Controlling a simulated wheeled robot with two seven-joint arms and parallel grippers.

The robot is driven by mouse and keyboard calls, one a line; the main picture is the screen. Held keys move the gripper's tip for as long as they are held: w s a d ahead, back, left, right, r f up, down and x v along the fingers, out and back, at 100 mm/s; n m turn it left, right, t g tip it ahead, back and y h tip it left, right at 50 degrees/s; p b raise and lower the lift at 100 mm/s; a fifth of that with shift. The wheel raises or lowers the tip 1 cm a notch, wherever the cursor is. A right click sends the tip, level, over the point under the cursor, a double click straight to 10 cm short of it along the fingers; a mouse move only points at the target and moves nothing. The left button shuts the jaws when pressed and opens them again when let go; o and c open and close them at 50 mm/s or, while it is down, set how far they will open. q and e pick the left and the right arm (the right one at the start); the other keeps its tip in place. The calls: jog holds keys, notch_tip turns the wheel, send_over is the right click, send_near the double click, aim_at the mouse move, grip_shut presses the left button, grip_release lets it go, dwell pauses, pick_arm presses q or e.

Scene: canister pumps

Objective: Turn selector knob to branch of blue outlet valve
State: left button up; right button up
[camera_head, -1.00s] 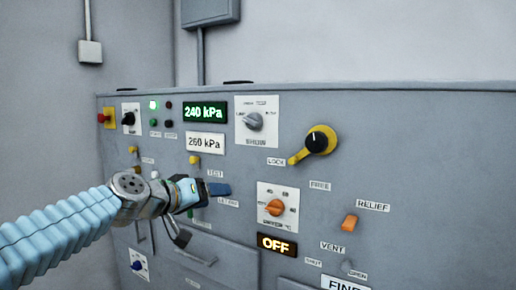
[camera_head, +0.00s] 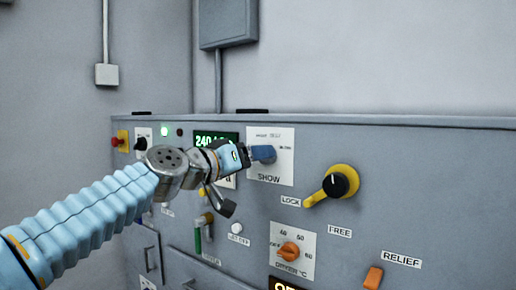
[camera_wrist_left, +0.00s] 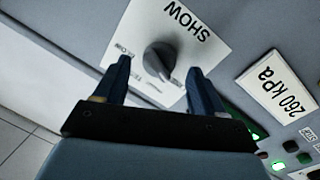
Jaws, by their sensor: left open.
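The selector knob is grey and round with a ridge, on a white plate marked SHOW (camera_head: 270,178). In the left wrist view the knob (camera_wrist_left: 160,57) is in plain sight, with small labels around it too small to read surely. My left gripper (camera_head: 264,153) is open at the plate, and its blue fingers hide the knob in the head view. In the wrist view the gripper (camera_wrist_left: 158,70) has one fingertip on either side of the knob. I cannot tell whether they touch it. I cannot make out a blue outlet valve. My right gripper is not in view.
A yellow lever with a black hub (camera_head: 338,184) sits right of the plate. A 260 kPa label (camera_wrist_left: 282,84) is beside the plate. A green display (camera_head: 210,139) is partly behind my gripper.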

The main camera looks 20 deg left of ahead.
pick_arm(q)
jog(key=shift+x, duration=0.9)
jog(key=shift+c, duration=0.5)
jog(key=c, duration=0.9)
jog(key=shift+c, duration=0.2)
jog(key=shift+r+m+g+y+b, duration=0.2)
jog(key=shift+m+b, duration=0.35)
jog(key=shift+m, duration=1.5)
jog(key=shift+f+m+g+y+b, duration=0.1)
jog(key=shift+m+y+b, duration=0.35)
jog(key=shift+m, duration=1.6)
jog(key=shift+r, duration=0.1)
